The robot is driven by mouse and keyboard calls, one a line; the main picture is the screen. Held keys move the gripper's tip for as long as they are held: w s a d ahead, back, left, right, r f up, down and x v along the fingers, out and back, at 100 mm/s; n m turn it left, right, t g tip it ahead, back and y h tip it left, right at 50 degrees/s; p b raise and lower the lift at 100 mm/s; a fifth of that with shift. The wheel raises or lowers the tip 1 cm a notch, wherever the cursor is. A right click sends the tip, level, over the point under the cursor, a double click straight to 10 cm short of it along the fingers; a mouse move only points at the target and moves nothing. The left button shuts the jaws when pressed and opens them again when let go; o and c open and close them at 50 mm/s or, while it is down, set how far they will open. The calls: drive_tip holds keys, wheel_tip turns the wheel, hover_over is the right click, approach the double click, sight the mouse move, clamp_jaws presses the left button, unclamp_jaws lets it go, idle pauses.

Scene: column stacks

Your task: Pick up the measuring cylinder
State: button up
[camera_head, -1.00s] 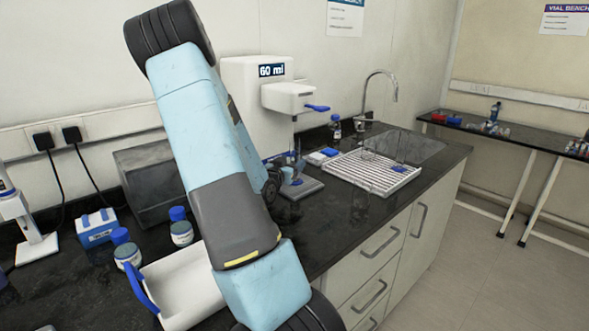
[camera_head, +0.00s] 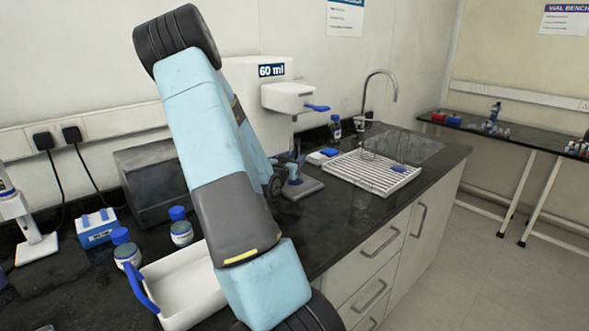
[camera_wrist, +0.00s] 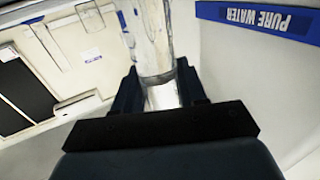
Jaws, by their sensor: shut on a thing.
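The clear measuring cylinder (camera_wrist: 152,35) stands between the two dark fingers of my gripper (camera_wrist: 158,88) in the wrist view. The fingers are shut on it, one on each side, and its upper part reaches past them. In the head view, my arm covers most of the gripper, whose dark end (camera_head: 274,184) shows beside the white dispenser marked "60 ml" (camera_head: 258,95). A small blue piece shows at the dispenser's grey base plate (camera_head: 306,189). I cannot tell whether the cylinder touches that plate.
A white draining rack (camera_head: 372,172) lies right of the dispenser, before a sink and tap (camera_head: 395,88). A white tray with a blue handle (camera_head: 178,285), blue-capped bottles (camera_head: 181,232) and a grey box (camera_head: 150,180) are at the left. A "PURE WATER" label (camera_wrist: 262,19) is close in the wrist view.

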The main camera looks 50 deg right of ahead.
clamp_jaws()
drive_tip(key=shift+r, duration=0.1)
